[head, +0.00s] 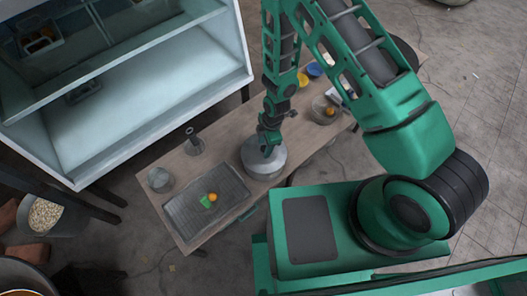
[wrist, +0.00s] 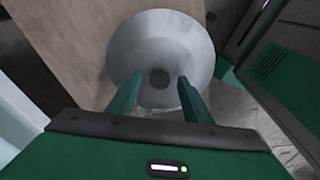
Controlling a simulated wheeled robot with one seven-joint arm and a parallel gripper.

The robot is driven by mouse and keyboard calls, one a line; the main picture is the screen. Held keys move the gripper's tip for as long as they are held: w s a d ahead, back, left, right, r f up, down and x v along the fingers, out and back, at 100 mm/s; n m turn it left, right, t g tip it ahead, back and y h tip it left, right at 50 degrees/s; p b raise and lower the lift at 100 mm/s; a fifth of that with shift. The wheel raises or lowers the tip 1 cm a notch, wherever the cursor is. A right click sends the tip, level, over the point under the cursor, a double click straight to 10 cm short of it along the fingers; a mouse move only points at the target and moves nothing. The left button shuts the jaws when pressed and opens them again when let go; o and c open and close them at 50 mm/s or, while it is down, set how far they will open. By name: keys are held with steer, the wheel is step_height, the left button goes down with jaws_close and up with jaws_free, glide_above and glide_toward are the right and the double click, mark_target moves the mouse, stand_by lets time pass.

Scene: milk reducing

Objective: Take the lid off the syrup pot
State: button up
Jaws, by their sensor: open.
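The syrup pot (head: 266,168) is a grey round pot on the wooden table, with its pale lid (head: 252,157) on top in the head view. My gripper (head: 268,148) is above the lid, pointing down. In the wrist view my gripper (wrist: 159,84) is open, with its two green fingers on either side of the knob. I cannot tell whether the fingers touch the lid. My wrist partly hides the lid in the head view.
On the table (head: 164,180), a grey tray (head: 182,214) holds a green and an orange item. A glass bowl (head: 161,179) and a dark upright tool (head: 192,141) stand at the left. Another bowl (head: 318,113) and blue and yellow items are behind, right. A glass cabinet (head: 150,95) borders the left.

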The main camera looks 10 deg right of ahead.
jaws_close()
steer(key=shift+r, duration=0.1)
